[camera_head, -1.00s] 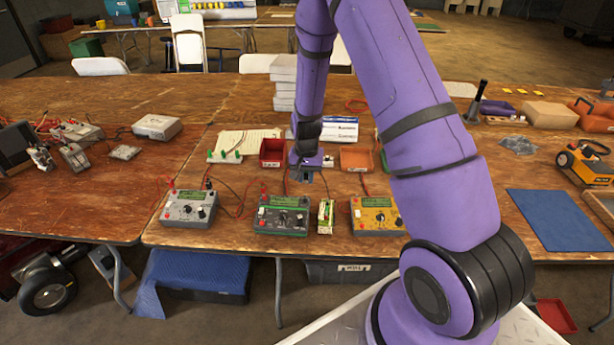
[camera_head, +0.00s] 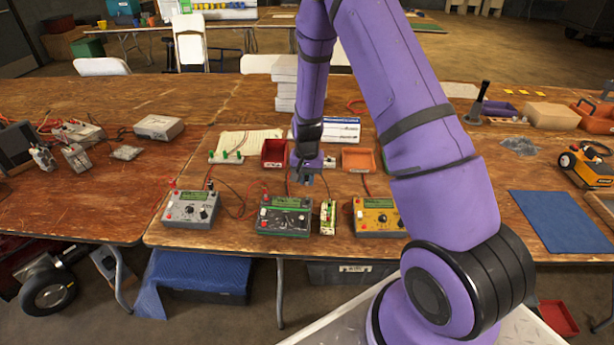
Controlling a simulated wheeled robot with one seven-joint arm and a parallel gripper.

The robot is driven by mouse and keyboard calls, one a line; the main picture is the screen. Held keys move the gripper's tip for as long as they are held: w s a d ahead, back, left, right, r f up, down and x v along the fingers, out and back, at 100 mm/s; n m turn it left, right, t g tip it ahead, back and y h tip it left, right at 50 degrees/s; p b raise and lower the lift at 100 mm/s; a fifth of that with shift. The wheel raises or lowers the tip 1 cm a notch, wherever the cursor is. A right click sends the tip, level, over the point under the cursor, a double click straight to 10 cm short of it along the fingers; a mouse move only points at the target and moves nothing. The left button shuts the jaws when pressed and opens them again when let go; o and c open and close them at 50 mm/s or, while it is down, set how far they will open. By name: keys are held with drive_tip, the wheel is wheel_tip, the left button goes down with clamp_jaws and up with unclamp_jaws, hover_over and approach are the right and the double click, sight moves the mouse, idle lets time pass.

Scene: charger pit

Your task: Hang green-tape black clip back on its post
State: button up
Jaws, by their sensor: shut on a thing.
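My gripper (camera_head: 306,179) points down over the table, just behind the dark green meter (camera_head: 284,217). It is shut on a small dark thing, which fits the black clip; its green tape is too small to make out. A white strip with green posts (camera_head: 231,157) lies to the gripper's left. A grey meter (camera_head: 191,209) and a yellow meter (camera_head: 378,217) stand either side of the dark green one. Red and black leads run between them. I cannot tell which post is the clip's own.
A red bin (camera_head: 274,153) and an orange bin (camera_head: 358,158) stand behind the gripper. White boxes (camera_head: 286,85) are stacked behind. A blue mat (camera_head: 557,220) lies at right. My arm hides part of the table.

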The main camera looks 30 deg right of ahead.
drive_tip(key=shift+f, duration=3)
drive_tip(key=shift+f, duration=0.25)
drive_tip(key=o, duration=0.8)
drive_tip(key=shift+o, duration=1)
drive_tip(key=shift+r, duration=0.1)
drive_tip(key=shift+r, duration=3.7)
